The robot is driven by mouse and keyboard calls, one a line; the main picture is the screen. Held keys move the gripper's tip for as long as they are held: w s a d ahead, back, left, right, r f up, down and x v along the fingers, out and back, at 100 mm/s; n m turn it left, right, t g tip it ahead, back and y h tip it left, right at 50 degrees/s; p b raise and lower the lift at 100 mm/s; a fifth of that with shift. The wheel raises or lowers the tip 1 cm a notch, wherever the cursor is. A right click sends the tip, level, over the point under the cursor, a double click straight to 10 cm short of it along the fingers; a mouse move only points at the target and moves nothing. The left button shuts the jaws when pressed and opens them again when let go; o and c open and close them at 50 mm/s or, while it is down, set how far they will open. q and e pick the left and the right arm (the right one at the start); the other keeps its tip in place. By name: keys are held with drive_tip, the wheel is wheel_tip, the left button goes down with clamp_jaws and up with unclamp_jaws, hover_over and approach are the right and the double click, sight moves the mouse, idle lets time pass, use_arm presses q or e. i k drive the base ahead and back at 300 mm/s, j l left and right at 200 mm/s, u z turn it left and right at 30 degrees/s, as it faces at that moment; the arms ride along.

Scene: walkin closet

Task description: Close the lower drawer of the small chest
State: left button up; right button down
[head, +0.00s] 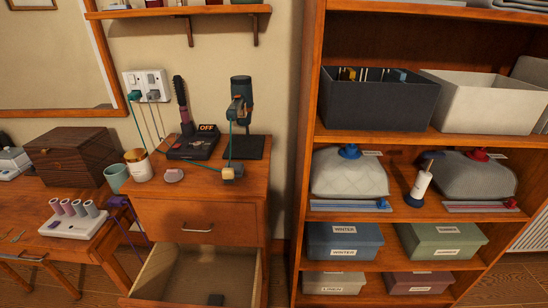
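The small chest (163,217) is orange-brown wood and stands left of the tall shelf unit. Its upper drawer (197,228) is shut and has a metal pull. Its lower drawer (250,277) is pulled out toward me, with its open inside showing. The drawer's front is only partly in view, at the lower edge. Neither of my grippers is in view.
The chest top holds a white cup (138,168), a black box marked OFF (195,146), a dark stand (241,105) and a plug on a teal cord (232,172). A purple item (119,202) hangs left of the chest. The shelf unit (308,130) stands close at right.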

sight(173, 275)
drive_tip(key=u, duration=1.05)
